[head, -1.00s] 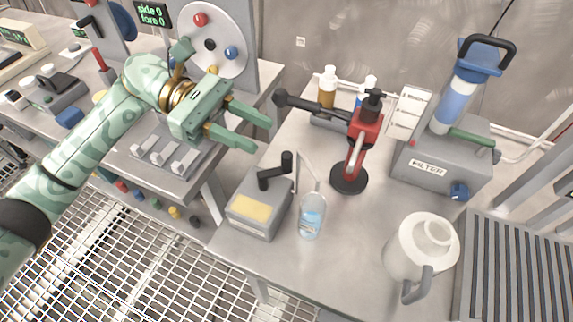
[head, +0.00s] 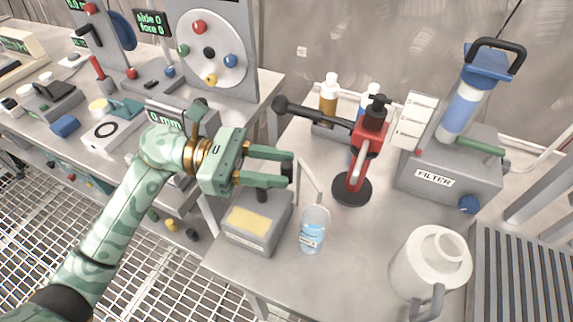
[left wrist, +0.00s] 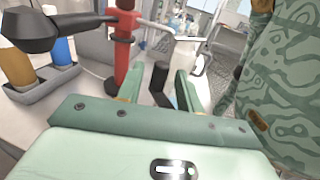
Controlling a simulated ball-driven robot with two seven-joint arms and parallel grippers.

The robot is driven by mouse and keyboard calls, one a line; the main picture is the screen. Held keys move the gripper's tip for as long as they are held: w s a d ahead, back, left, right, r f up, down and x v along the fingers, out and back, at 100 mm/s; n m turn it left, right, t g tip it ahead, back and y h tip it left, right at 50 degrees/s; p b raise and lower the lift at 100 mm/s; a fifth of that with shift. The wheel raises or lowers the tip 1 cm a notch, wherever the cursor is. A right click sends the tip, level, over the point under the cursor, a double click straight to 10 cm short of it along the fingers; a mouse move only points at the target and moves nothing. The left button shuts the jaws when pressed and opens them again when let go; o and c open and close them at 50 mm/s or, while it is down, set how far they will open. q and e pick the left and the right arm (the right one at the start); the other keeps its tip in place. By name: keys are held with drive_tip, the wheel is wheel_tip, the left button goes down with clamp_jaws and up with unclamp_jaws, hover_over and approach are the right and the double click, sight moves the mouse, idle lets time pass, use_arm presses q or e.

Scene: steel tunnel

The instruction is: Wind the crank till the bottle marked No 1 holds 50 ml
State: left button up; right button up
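A grey crank box (head: 245,235) with a yellow panel stands at the near left of the bench. Its black crank (head: 287,171) is partly hidden by my left gripper (head: 290,170). The gripper is open, its fingertips on either side of the upright crank grip. In the left wrist view the dark grip (left wrist: 158,80) shows between the spread fingers, with gaps beside it. The clear bottle (head: 312,232) stands right of the box, holding some blue liquid; its label and level are too small to read. A thin tube (head: 312,180) runs above it. My right gripper is out of view.
A red stand (head: 368,145) with a black arm rises behind the bottle. A filter unit (head: 445,175) and a white jug (head: 425,265) stand to the right. Brown and blue bottles are at the back. The bench in front of the bottle is clear.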

use_arm(q)
drive_tip(key=shift+s+d, duration=0.2)
drive_tip(key=shift+d, duration=0.9)
drive_tip(key=shift+c, duration=0.4)
clamp_jaws()
drive_tip(key=b, duration=0.1)
drive_tip(key=m+g+b, duration=0.1)
drive_tip(key=shift+f+g+b, duration=0.25)
drive_tip(key=shift+g+b, duration=0.05)
drive_tip(key=shift+s, duration=0.1)
drive_tip(key=shift+s+r+g, duration=0.1)
drive_tip(key=shift+r+g, duration=0.15)
drive_tip(key=shift+g, duration=0.05)
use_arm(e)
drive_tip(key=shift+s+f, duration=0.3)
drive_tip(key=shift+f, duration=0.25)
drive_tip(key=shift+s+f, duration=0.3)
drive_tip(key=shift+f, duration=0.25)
use_arm(q)
drive_tip(key=shift+o, duration=0.4)
unclamp_jaws()
drive_tip(key=shift+d, duration=0.1)
